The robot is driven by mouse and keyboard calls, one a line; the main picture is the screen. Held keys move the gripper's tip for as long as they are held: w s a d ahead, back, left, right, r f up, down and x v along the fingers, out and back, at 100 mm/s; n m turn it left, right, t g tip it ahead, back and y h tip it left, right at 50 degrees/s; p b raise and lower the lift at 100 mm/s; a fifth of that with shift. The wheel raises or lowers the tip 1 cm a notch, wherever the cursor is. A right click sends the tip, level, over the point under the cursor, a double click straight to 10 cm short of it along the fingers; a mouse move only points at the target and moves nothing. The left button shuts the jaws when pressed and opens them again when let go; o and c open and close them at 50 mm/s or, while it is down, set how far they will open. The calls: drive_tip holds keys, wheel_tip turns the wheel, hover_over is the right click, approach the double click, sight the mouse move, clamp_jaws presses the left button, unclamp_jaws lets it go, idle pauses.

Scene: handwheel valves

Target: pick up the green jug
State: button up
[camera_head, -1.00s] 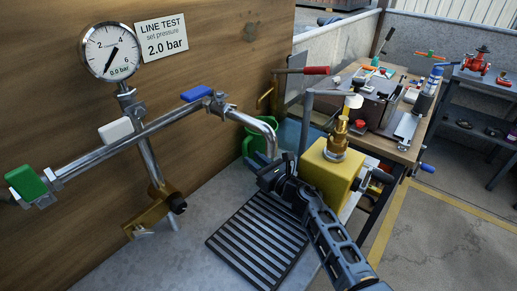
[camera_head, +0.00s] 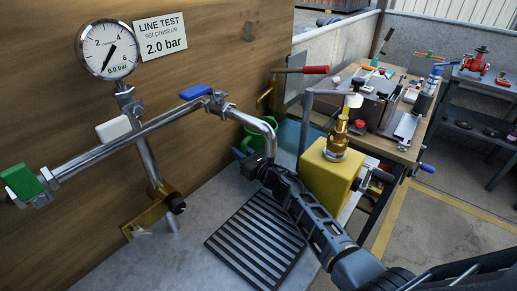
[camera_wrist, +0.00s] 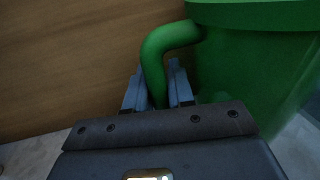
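The green jug (camera_head: 255,138) stands near the wooden board, behind the bent end of the pipe, which hides part of it in the head view. In the wrist view the jug's body (camera_wrist: 250,70) fills the right side, and its curved handle (camera_wrist: 165,42) comes out to the left and down. My gripper (camera_wrist: 158,82) has one finger on each side of the handle, with no clear gap between fingers and handle. It looks shut on the handle. I cannot tell whether the jug's base touches the bench.
A pipe (camera_head: 150,127) with green, white and blue levers runs across the board just left of my gripper. A black slotted grate (camera_head: 255,240) lies on the bench. A yellow block (camera_head: 328,178) with a brass valve stands close on the right.

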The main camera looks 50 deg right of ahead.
clamp_jaws()
drive_tip(key=shift+r, duration=0.2)
wheel_tip(320, 180, up, 5)
drive_tip(key=p, duration=0.3)
drive_tip(key=shift+r, duration=0.1)
wheel_tip(320, 180, up, 13)
drive_tip(key=shift+f, duration=0.2)
idle(0.6)
idle(0.5)
